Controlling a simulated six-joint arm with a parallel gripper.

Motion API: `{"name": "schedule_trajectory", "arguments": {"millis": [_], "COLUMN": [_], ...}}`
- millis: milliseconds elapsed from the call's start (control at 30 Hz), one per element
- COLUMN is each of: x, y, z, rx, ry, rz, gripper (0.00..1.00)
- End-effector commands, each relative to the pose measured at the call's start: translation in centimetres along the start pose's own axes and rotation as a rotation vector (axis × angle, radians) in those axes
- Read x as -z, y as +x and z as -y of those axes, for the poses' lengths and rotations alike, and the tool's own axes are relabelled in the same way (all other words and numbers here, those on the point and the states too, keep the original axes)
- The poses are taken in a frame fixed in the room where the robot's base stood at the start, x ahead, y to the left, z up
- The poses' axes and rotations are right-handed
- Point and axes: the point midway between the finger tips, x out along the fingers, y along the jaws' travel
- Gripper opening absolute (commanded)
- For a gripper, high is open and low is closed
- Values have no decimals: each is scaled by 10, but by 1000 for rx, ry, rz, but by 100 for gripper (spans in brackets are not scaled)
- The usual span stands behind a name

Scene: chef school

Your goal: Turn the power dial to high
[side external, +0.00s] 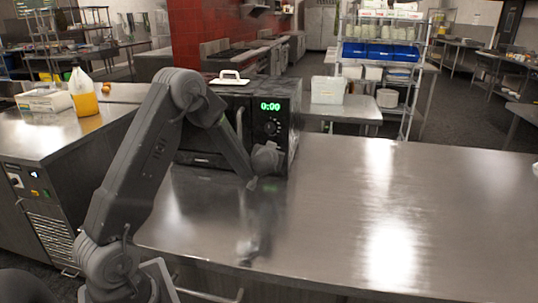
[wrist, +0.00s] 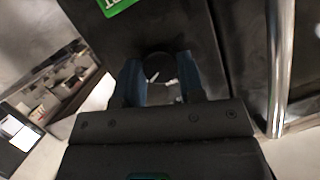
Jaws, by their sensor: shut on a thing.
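A black microwave (side external: 292,108) stands on the steel counter, its green display (side external: 270,106) reading 0:00. A round dark dial (side external: 271,128) shows on its panel below the display. My gripper (side external: 268,158) is at the lower part of the panel, below that dial, and covers what lies behind it. In the wrist view, the fingers of my gripper (wrist: 160,72) lie on both sides of a round black dial (wrist: 158,67) with a pale pointer mark, and are shut on it. Which setting the pointer marks is not readable.
The microwave's metal door handle (wrist: 281,65) runs close beside the panel in the wrist view. The steel counter (side external: 430,190) is clear to the right. A white-handled object (side external: 229,77) sits on top of the microwave. A bottle with yellow liquid (side external: 83,95) stands on the left counter.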

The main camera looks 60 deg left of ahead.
Motion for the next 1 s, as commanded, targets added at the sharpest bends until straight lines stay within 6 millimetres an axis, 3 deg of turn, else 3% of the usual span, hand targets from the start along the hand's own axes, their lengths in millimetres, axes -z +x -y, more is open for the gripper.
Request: {"name": "schedule_trajectory", "arguments": {"millis": [167, 200, 433, 767, 1000], "x": [1, 1, 0, 1, 2], "y": [0, 0, 0, -5, -47], "z": [1, 1, 0, 0, -1], "rx": [2, 2, 0, -1, -4], "ry": [0, 0, 0, 0, 0], "rz": [-2, -2, -1, -1, -3], "gripper": [12, 39, 61, 61, 61]}}
